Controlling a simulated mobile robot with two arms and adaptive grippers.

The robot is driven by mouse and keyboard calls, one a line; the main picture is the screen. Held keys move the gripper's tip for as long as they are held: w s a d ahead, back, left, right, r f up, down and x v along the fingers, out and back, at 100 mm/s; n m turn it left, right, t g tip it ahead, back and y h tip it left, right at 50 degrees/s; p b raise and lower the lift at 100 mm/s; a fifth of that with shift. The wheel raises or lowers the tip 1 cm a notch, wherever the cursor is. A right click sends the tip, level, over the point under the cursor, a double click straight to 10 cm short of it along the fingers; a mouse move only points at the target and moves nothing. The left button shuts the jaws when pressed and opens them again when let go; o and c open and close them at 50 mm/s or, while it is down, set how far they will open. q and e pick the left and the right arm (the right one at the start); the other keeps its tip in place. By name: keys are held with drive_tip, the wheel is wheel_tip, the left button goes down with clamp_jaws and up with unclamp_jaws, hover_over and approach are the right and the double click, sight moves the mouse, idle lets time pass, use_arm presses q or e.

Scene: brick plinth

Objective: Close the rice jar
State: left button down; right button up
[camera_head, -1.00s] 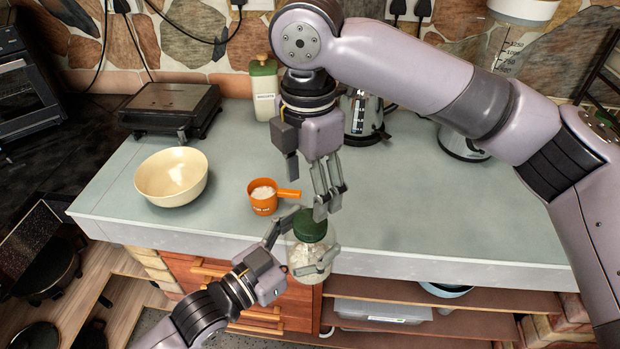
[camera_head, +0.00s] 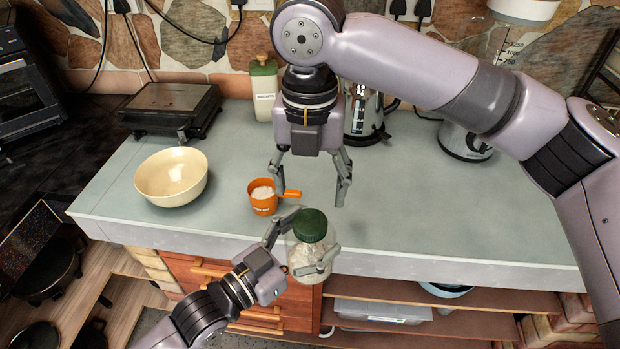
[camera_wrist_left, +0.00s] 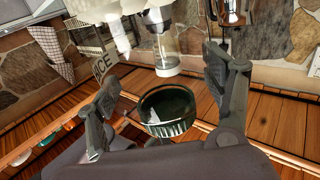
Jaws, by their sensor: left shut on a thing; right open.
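The rice jar (camera_head: 312,262) is a clear jar with white contents, near the front edge of the counter. A dark green lid (camera_head: 311,222) sits on its top and looks level; I cannot tell how tight it is. My left gripper (camera_head: 318,231) is shut on the jar, with fingers on either side below the lid. In the left wrist view a dark green ribbed round lid (camera_wrist_left: 170,128) shows between the fingers (camera_wrist_left: 165,85). My right gripper (camera_head: 309,198) is open, pointing down above and behind the lid, with nothing between its fingers.
An orange measuring cup (camera_head: 262,206) with white contents stands left of the jar, close to my right gripper. A cream bowl (camera_head: 172,190) is farther left.

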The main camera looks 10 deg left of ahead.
sight(310, 221)
wheel_tip(310, 221, down, 8)
drive_tip(key=shift+r, duration=0.1)
idle(0.4)
drive_tip(key=shift+c, duration=0.5)
